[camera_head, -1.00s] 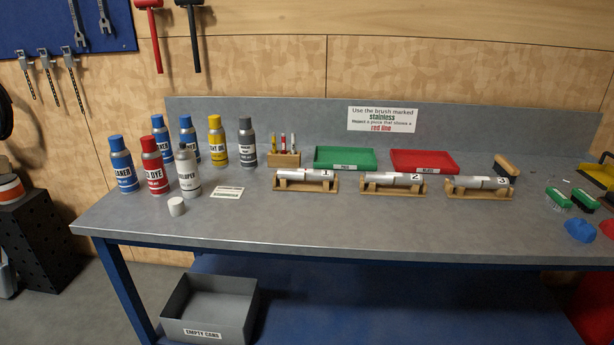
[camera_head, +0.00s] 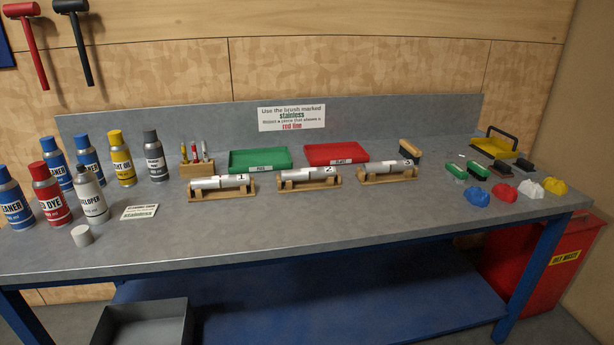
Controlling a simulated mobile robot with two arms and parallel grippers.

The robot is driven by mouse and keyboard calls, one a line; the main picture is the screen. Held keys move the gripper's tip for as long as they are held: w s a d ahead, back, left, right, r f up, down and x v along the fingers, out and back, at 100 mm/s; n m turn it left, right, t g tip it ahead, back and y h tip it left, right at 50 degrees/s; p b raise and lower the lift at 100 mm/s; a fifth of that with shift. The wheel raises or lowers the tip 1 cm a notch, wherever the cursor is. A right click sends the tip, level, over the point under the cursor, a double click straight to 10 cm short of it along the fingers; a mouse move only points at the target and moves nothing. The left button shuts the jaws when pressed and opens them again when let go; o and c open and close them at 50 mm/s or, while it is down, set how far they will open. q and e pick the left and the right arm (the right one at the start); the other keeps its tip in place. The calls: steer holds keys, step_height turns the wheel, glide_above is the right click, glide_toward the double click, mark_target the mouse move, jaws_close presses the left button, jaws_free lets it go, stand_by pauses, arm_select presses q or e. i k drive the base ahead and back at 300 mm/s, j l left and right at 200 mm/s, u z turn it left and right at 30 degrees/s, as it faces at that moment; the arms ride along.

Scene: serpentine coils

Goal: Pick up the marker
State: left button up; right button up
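Several upright markers (camera_head: 195,152) stand in a small wooden holder (camera_head: 197,169) at the back of the grey workbench, left of the green tray. One has a red part, one looks yellowish and one looks whitish; they are too small to read. Neither of my grippers is in the head view.
Spray cans (camera_head: 123,158) stand left of the holder, with a white cap (camera_head: 82,236) in front. Metal pieces on wooden cradles (camera_head: 220,190) sit in front of the green (camera_head: 260,160) and red (camera_head: 336,154) trays. Brushes and coloured cloths (camera_head: 503,191) lie at right. The front bench top (camera_head: 300,225) is clear.

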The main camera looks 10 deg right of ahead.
mark_target(194, 151)
steer(key=i+j, duration=0.65)
steer(key=i, duration=0.3)
steer(key=i+j, duration=0.35)
steer(key=i, duration=0.1)
